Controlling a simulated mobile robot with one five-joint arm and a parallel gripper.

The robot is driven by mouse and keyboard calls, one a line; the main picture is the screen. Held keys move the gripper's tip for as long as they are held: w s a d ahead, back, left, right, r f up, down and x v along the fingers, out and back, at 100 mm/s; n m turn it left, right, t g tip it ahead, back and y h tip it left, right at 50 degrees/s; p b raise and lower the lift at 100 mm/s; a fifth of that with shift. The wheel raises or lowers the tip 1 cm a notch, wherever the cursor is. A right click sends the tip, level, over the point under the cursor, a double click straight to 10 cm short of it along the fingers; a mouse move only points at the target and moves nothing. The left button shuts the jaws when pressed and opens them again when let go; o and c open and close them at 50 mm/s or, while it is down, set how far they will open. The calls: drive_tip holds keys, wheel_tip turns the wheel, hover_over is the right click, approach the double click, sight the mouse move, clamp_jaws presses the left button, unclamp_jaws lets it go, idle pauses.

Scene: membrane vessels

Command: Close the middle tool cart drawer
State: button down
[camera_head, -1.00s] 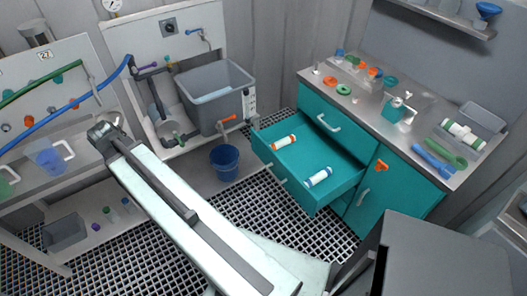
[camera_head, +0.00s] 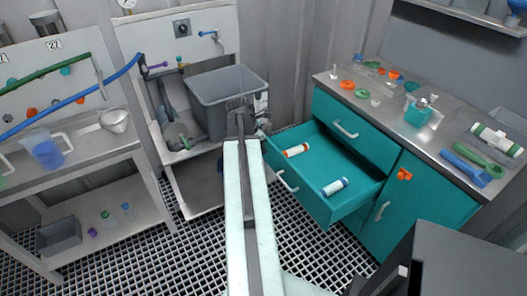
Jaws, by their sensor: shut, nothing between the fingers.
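The teal tool cart (camera_head: 425,195) stands on the right. Its middle drawer is pulled out toward the left, and the drawer's front (camera_head: 295,188) carries a pale handle (camera_head: 288,181). An orange-and-white cylinder (camera_head: 296,150) and a blue-and-white cylinder (camera_head: 334,187) lie inside it. The top drawer (camera_head: 350,133) above is closed. My gripper (camera_head: 240,103) is at the far end of my raised arm, in front of the grey bin and to the upper left of the open drawer. It appears shut, empty and apart from the drawer; its fingers are small and hard to make out.
The grey bin (camera_head: 215,92) is on the left beside the cart. A shelf unit (camera_head: 105,190) stands at the far left. Loose tools and small parts lie on the cart's metal top (camera_head: 450,130). Grating floor (camera_head: 195,245) is open below the drawer.

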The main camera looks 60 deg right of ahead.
sight(274, 152)
drive_tip(key=shift+s+d+f+b, duration=0.5)
drive_tip(key=shift+s+d+f, duration=0.05)
drive_tip(key=shift+d+f, duration=0.3)
drive_tip(key=shift+s+d+f+b, duration=0.5)
drive_tip(key=shift+d+f+b, duration=0.05)
drive_tip(key=shift+d+f, duration=0.25)
drive_tip(key=shift+s+d+f+b, duration=0.5)
drive_tip(key=shift+s+d+f, duration=0.05)
drive_tip(key=shift+d+f, duration=0.3)
